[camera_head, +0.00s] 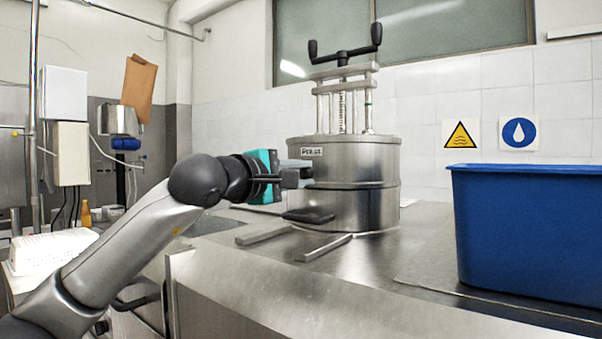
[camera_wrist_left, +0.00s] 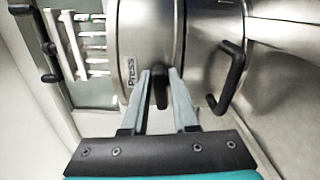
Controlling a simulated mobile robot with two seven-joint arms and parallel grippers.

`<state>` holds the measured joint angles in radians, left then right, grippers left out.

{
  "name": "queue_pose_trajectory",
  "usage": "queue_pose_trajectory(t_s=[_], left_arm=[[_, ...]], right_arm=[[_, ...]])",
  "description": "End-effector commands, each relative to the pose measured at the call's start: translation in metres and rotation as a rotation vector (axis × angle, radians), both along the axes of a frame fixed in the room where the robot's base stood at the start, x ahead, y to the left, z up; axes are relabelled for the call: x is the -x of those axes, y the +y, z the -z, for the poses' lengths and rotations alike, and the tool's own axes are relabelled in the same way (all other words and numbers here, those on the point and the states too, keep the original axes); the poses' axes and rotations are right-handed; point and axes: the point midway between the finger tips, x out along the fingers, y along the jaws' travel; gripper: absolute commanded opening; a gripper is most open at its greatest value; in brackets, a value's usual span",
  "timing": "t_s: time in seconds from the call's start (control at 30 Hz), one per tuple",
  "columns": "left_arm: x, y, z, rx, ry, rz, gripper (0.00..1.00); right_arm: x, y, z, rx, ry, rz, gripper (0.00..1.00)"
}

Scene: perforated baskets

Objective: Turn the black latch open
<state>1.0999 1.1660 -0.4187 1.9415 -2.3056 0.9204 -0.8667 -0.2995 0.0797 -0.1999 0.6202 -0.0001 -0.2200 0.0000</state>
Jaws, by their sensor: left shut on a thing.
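A steel cylindrical press (camera_head: 345,165) stands on the metal counter. In the left wrist view its curved wall (camera_wrist_left: 150,30) fills the upper middle, with the word "Press" on it. The black latch (camera_wrist_left: 160,90) is a short dark bar on this wall, between the fingers of my left gripper (camera_wrist_left: 160,72). In the head view my left gripper (camera_head: 303,174) reaches the press's left side from the left, and the latch is hidden there. My left gripper is shut on the latch. My right gripper is not in view.
A black loop handle (camera_head: 308,215) sits low on the press, close below my gripper; it also shows in the wrist view (camera_wrist_left: 232,78). Loose metal bars (camera_head: 323,248) lie in front. A blue basket (camera_head: 530,235) stands at the right. A black crank (camera_head: 345,52) tops the press.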

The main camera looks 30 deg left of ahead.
Motion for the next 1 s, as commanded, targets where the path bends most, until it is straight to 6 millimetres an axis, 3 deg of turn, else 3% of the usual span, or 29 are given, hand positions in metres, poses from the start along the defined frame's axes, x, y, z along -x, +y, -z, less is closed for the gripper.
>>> queue_pose_trajectory(t_s=[0.33,0.83,0.87,1.0], left_arm=[[-0.0001,-0.0006,0.0009,-0.124,-0.009,0.001,0.00],[-0.0001,-0.0005,0.0012,-0.141,-0.010,0.001,0.00],[-0.0001,-0.0005,0.0012,-0.141,-0.010,0.001,0.28],[-0.0001,-0.0004,0.0012,-0.140,-0.010,0.001,0.44]], right_arm=[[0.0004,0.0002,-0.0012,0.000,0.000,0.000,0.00],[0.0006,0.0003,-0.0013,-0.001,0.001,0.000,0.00],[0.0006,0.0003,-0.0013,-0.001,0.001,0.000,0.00],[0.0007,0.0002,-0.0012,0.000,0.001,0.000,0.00]])
